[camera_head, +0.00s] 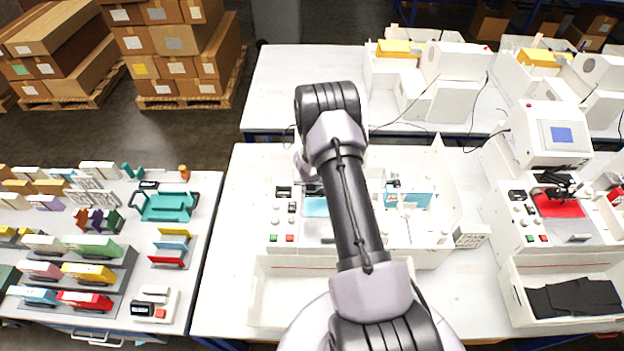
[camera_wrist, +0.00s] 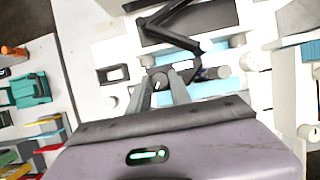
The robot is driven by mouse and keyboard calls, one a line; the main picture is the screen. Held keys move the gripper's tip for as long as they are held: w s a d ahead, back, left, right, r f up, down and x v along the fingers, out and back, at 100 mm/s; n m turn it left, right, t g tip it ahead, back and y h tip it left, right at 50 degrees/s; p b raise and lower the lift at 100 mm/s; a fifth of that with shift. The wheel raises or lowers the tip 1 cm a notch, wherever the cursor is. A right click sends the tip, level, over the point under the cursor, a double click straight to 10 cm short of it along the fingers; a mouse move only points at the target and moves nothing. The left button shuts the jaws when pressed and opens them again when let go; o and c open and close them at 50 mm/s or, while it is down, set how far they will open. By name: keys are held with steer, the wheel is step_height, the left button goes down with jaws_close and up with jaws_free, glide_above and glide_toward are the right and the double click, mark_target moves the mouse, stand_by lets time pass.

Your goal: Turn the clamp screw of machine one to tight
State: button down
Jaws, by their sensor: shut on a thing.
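The pen plotter under my arm (camera_head: 400,240) is a white machine with a light blue sheet (camera_head: 317,207) on its bed; I take it as machine one, though I see no number on it. In the wrist view, my gripper (camera_wrist: 160,84) is shut on a small dark round knob, the clamp screw (camera_wrist: 158,79), beside the plotter's black pen arm (camera_wrist: 168,35). In the head view my arm hides the knob and most of my gripper.
A second plotter (camera_head: 553,238) with a red sheet stands to the right. Two more machines (camera_head: 440,75) stand on the back table. A parts table (camera_head: 195,240) with a teal tray (camera_head: 168,206) and several coloured pieces is at left. The table's left part (camera_head: 235,235) is bare.

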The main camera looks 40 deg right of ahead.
steer(key=shift+w+r+m+h+p, duration=0.1)
steer(key=shift+m+h+p, duration=0.3)
steer(key=shift+m+p, duration=0.7)
steer(key=shift+g, duration=0.3)
steer(key=c, duration=1.2)
jaws_free()
steer(key=shift+o, duration=0.2)
steer(key=p+v, duration=0.1)
steer(key=v, duration=1.6)
steer(key=shift+r, duration=0.15)
